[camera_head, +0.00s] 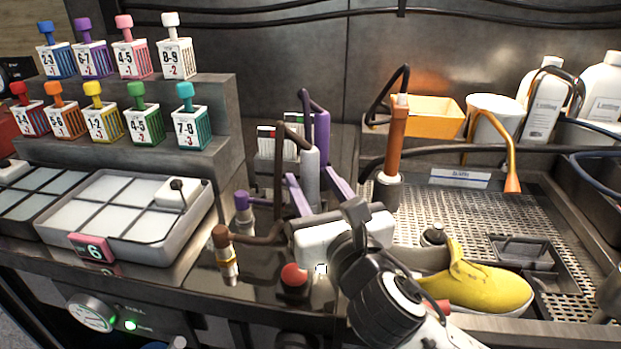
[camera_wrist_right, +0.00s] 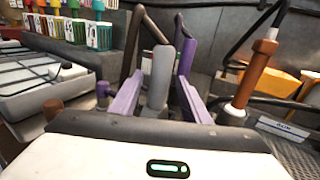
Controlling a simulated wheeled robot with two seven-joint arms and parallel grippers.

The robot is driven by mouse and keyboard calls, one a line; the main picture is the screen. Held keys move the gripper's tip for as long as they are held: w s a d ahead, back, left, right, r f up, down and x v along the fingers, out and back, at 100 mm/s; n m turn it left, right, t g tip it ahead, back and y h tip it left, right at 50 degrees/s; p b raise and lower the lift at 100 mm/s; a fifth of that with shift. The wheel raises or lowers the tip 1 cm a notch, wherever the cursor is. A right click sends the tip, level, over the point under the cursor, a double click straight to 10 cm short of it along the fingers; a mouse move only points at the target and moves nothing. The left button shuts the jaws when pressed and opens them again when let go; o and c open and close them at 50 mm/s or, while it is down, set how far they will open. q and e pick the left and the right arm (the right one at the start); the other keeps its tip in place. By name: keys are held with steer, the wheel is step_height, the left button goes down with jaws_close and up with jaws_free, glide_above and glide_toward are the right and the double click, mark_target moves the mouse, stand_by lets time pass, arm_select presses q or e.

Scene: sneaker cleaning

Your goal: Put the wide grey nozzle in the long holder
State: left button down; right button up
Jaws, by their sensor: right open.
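The grey nozzle (camera_head: 310,178) stands upright behind my right gripper, with a dark brown hose or handle at its top. It also shows in the right wrist view (camera_wrist_right: 158,78), centred between the fingers. My right gripper (camera_head: 314,188) is open, its two purple fingers one on each side of the nozzle. I cannot tell whether either finger touches it. The nozzle's lower end is hidden by the gripper. I cannot pick out the long holder for sure. My left gripper is not in view.
A purple nozzle (camera_head: 322,132) stands close behind the grey one. An orange-brown nozzle (camera_head: 396,140) stands to the right. A yellow sneaker (camera_head: 485,288) lies on the perforated tray (camera_head: 465,215). A brown-topped tool (camera_head: 224,250) stands at the left front.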

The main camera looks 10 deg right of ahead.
steer(key=s+p, duration=0.1)
steer(key=s, duration=0.9)
steer(key=shift+d, duration=0.35)
stand_by(0.7)
